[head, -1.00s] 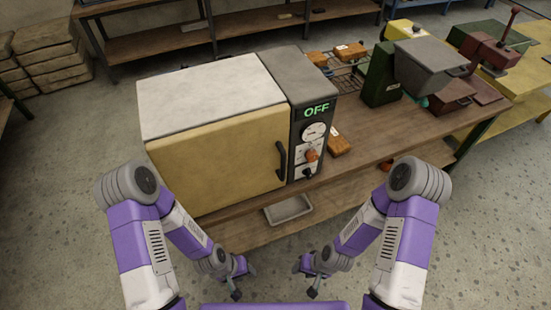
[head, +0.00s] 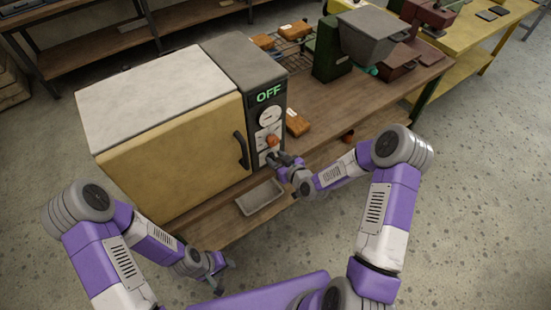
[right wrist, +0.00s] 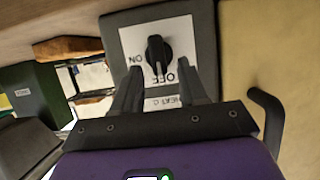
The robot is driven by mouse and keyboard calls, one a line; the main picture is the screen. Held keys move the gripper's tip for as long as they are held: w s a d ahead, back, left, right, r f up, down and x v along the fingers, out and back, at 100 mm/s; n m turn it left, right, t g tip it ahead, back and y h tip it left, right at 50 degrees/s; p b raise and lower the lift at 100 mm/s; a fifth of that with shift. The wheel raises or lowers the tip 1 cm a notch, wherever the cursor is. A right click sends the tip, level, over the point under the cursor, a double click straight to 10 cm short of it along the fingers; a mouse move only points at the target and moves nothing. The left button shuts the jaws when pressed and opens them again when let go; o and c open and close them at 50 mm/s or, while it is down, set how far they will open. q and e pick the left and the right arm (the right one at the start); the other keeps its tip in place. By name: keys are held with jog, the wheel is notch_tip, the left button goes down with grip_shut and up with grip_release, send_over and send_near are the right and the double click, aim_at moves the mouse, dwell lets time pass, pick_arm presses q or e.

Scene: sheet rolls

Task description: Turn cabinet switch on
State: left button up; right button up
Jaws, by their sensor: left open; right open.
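The cabinet (head: 175,140) is a pale yellow box with a dark control panel (head: 268,120) on its right side. A green sign on the panel reads OFF (head: 268,93). The black switch knob (right wrist: 158,55) sits on a white plate with ON and OFF marks in the right wrist view. My right gripper (right wrist: 155,90) is open in front of the switch, its two fingers to either side of and below the knob; I cannot tell if they touch it. In the head view my right gripper (head: 277,160) is at the panel's lower part. My left gripper (head: 222,280) hangs open and empty at lower left.
An orange knob (head: 271,141) and a round dial (head: 267,117) sit above the switch. The cabinet's door handle (head: 241,150) is just left of the panel. A grey tray (head: 260,197) lies below. An orange-brown block (head: 297,123) lies on the bench right of the panel.

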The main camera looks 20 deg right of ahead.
jog(key=shift+w+a+f, duration=0.15)
jog(key=shift+w, duration=0.2)
grip_shut()
